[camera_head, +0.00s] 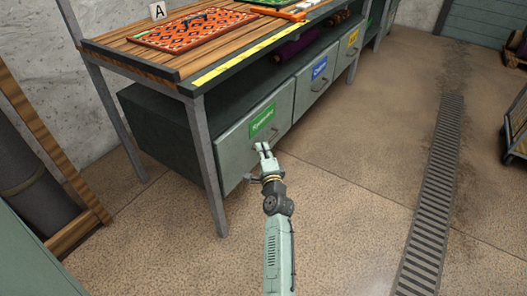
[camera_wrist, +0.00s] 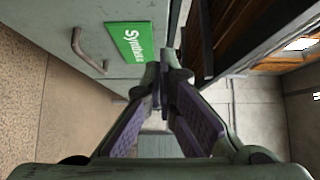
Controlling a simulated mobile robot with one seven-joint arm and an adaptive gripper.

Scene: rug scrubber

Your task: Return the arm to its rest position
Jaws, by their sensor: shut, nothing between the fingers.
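My gripper (camera_head: 263,148) is at the end of my outstretched arm, in front of the grey drawer (camera_head: 232,152) with the green label (camera_head: 262,121). In the wrist view my gripper (camera_wrist: 163,75) has its fingertips together with nothing between them. The green label (camera_wrist: 129,45) and the drawer handle (camera_wrist: 88,52) show at the upper left there. The fingers look apart from the handle.
A workbench (camera_head: 140,56) stands above the drawers, with an orange patterned rug (camera_head: 190,27) on it. Its metal leg (camera_head: 208,165) is left of my gripper. A floor grate (camera_head: 430,200) runs along the right. The floor (camera_head: 345,190) between is clear. A cart (camera_head: 517,128) stands far right.

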